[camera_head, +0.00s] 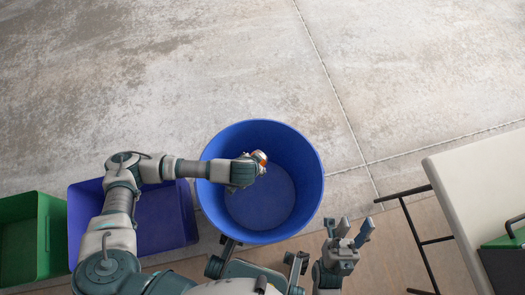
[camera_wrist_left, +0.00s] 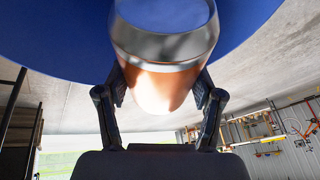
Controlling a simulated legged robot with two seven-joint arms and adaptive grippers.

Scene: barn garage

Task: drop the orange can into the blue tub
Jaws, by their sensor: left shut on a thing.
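The orange can (camera_head: 260,158) shows as a small orange and silver end at the tip of my left gripper (camera_head: 256,166). In the left wrist view the can (camera_wrist_left: 163,75) is large, with a silver rim and an orange body between the two fingers of my left gripper (camera_wrist_left: 160,88), which is shut on it. The round blue tub (camera_head: 305,152) stands on the floor, and the can is over its opening in the head view. The tub looks empty where I can see inside. My right gripper (camera_head: 349,232) is empty, its fingers spread, right of the tub.
A rectangular blue bin (camera_head: 170,220) and a green bin (camera_head: 22,240) stand left of the tub. A pale table (camera_head: 480,180) with dark legs is at the right, with a green and black object (camera_head: 505,255) at its edge. The concrete floor beyond the tub is clear.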

